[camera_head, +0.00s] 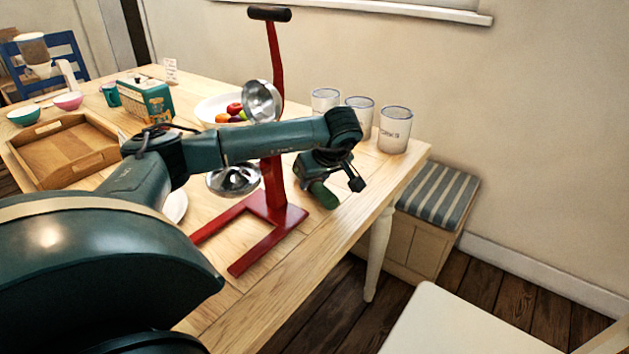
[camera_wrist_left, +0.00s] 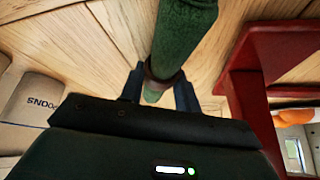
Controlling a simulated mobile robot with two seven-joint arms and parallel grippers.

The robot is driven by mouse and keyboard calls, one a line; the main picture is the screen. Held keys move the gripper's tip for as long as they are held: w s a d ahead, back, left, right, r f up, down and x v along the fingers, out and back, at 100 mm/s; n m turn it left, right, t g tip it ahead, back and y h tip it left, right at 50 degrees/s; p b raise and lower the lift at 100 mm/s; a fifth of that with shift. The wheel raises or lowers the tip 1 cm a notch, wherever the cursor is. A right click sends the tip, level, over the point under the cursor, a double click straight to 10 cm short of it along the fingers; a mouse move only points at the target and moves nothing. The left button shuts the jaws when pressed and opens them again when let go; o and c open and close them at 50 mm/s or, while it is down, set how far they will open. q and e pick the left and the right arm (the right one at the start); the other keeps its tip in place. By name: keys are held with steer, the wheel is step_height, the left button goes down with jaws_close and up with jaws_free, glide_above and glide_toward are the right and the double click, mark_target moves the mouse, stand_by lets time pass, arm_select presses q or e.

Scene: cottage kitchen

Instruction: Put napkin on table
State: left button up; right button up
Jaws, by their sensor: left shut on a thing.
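A rolled green napkin (camera_head: 323,196) is held at the right part of the wooden table (camera_head: 377,165). In the left wrist view the green roll (camera_wrist_left: 182,38) runs between the fingers, with a brownish ring around it. My left gripper (camera_head: 320,180) is shut on it, just right of the red stand. The fingers (camera_wrist_left: 159,85) press on both sides near the ring. I cannot tell whether the roll touches the tabletop. My right gripper is not in view.
A red stand (camera_head: 275,190) with metal cups stands close left of my gripper. The table's right front strip is clear.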

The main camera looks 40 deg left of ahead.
arm_select(q)
steer(key=shift+f, duration=0.1)
steer(key=shift+f, duration=0.1)
steer(key=o, duration=1)
steer(key=shift+c, duration=0.2)
